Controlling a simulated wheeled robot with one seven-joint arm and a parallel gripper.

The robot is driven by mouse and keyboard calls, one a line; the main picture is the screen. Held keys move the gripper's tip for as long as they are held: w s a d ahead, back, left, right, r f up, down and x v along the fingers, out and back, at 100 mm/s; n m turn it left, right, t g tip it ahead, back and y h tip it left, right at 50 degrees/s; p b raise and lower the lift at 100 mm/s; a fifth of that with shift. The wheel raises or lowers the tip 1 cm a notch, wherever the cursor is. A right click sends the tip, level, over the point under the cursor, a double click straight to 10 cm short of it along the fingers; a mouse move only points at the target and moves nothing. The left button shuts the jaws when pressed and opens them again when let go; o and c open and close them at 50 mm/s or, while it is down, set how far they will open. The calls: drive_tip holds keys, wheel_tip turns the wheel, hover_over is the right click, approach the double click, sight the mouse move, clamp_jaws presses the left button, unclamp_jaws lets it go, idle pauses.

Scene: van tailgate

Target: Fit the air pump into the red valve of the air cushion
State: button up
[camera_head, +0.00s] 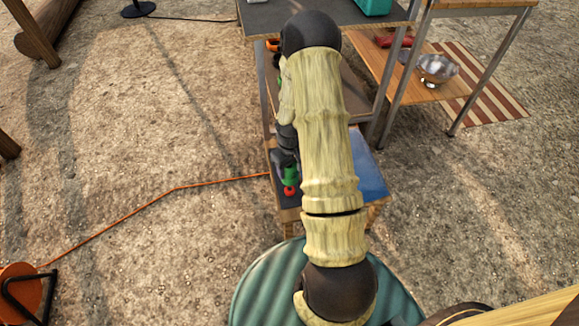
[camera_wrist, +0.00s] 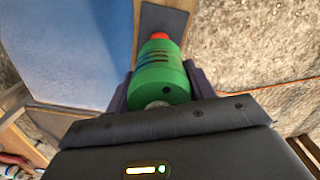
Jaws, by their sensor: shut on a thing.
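My gripper (camera_wrist: 158,84) is shut on the green air pump (camera_wrist: 160,72), with a dark finger on each side of its body. The pump also shows in the head view (camera_head: 290,174), partly covered by my arm. The red valve (camera_head: 290,191) shows just beyond the pump's far end; it shows in the wrist view too (camera_wrist: 160,36), partly behind the pump. I cannot tell whether the two touch or are joined. A blue surface, seemingly the air cushion (camera_wrist: 65,45), lies to the left in the wrist view and right of my arm in the head view (camera_head: 371,176).
A dark strip (camera_wrist: 163,18) lies around the red valve. An orange cord (camera_head: 130,207) runs over the gravel to an orange reel (camera_head: 20,290) at lower left. A wooden shelf stand (camera_head: 405,75) with a metal bowl (camera_head: 437,68) stands at upper right. The left ground is mostly clear.

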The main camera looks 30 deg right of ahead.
drive_tip(key=shift+f+b, duration=3.55)
drive_tip(key=shift+f, duration=0.65)
drive_tip(key=o, duration=1.3)
drive_tip(key=shift+c, duration=0.2)
wheel_tip(320, 180, up, 17)
drive_tip(key=p, duration=0.7)
drive_tip(key=shift+d+r, duration=0.1)
drive_tip(key=shift+r, duration=0.05)
